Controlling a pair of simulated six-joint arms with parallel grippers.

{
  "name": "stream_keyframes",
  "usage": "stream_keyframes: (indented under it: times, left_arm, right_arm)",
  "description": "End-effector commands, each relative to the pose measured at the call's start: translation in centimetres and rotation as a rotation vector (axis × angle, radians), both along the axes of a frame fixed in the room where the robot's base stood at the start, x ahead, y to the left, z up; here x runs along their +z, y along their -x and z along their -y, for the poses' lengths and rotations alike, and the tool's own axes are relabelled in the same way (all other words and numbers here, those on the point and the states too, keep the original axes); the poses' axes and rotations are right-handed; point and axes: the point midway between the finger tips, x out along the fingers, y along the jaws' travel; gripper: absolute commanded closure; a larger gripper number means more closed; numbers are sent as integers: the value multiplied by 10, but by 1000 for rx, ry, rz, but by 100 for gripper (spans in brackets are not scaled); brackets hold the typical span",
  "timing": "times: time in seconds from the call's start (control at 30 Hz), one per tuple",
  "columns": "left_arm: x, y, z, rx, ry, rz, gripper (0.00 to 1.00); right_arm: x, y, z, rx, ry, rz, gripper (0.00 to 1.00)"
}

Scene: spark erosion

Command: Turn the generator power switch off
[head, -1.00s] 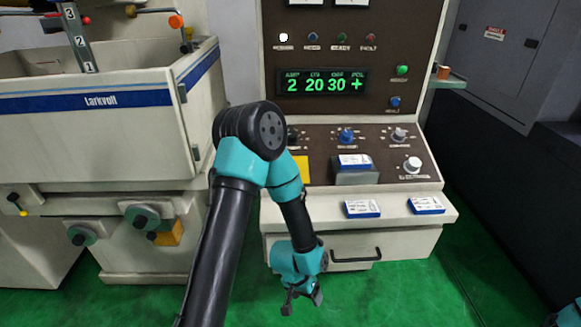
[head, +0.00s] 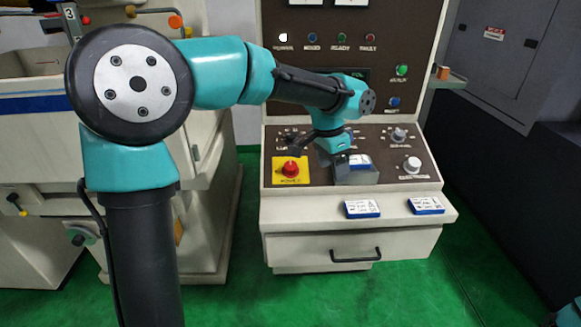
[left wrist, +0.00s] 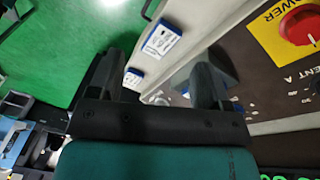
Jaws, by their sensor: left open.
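The power switch (head: 291,168) is a red round knob on a yellow square plate, at the left of the sloped control panel. It also shows at the top right of the left wrist view (left wrist: 301,24), on its yellow plate lettered POWER. My left gripper (head: 322,155) is over the sloped panel, to the right of the switch in the head view and apart from it. In the left wrist view my left gripper (left wrist: 160,78) has its two dark fingers spread, with nothing held between them. My right gripper is out of view.
Several knobs, including a white one (head: 412,165), stand on the panel. My forearm hides most of the green display.

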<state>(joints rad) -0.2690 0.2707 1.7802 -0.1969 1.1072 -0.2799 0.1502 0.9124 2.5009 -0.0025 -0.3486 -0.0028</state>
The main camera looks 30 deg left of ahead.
Motion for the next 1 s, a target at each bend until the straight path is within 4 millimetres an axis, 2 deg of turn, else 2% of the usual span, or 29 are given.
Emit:
stream_keyframes:
  times: [0.03,0.2,0.3,0.37,0.5,0.77,1.0]
  left_arm:
    - [7,-10,-19,18,-59,15,28]
    - [28,-41,-83,95,-273,66,28]
    - [39,-53,-109,133,-368,92,28]
    - [43,-57,-120,149,-404,103,28]
    - [48,-61,-129,162,-440,115,28]
    - [47,-61,-128,162,-438,115,28]
    - [35,-62,-132,162,-439,111,28]
  right_arm:
    - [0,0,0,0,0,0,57]
    - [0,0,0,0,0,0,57]
    - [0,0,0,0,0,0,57]
    - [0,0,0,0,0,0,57]
    - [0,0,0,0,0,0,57]
    - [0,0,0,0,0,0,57]
    - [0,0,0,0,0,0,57]
